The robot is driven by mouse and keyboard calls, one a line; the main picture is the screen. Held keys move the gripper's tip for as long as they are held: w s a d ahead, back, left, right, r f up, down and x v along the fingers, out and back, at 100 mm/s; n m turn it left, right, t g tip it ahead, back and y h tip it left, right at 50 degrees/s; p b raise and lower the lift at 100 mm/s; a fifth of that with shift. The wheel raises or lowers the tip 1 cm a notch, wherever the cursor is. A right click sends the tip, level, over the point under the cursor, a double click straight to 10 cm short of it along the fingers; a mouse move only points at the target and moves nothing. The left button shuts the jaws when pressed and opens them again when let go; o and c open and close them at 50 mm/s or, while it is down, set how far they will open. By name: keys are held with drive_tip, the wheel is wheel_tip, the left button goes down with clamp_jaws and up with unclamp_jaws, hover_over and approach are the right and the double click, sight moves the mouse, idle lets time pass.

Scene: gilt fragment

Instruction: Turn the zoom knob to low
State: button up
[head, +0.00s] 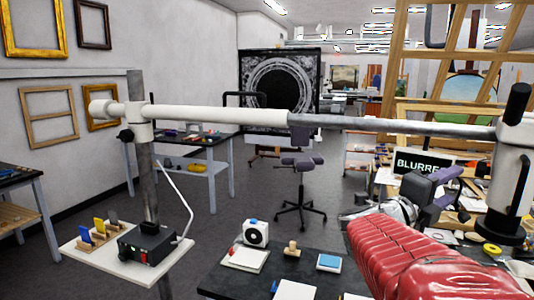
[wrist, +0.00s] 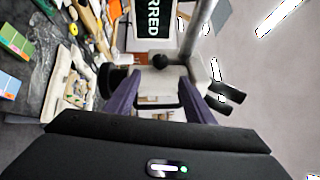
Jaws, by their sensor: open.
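A microscope with a white body (head: 515,140) hangs at the right end of a long boom in the head view. It also shows ahead of my gripper in the wrist view. A small round black knob (wrist: 160,60) sits on its body; I cannot tell for sure that this is the zoom knob. My gripper (head: 438,190) has purple fingers and is left of the microscope in the head view. It is open and empty, its fingers (wrist: 158,88) pointing at the white body.
The boom (head: 220,113) crosses the view from a post (head: 150,185) at the left. A cluttered workbench (head: 465,215) lies below the microscope. A dark table (head: 260,280) with small items stands in front, and an office chair (head: 300,190) is beyond it.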

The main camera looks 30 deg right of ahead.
sight(477, 168)
drive_tip(key=d+r, duration=0.1)
drive_tip(key=d, duration=1.2)
drive_tip(key=shift+w+d, duration=0.2)
drive_tip(key=shift+w, duration=0.05)
drive_tip(key=shift+r, duration=0.1)
drive_tip(key=shift+c, duration=0.4)
drive_tip(key=c, duration=1)
drive_tip(key=shift+n+y, duration=0.6)
drive_tip(key=shift+y, duration=1)
drive_tip(key=o, duration=1.1)
drive_tip(key=shift+r, duration=0.2)
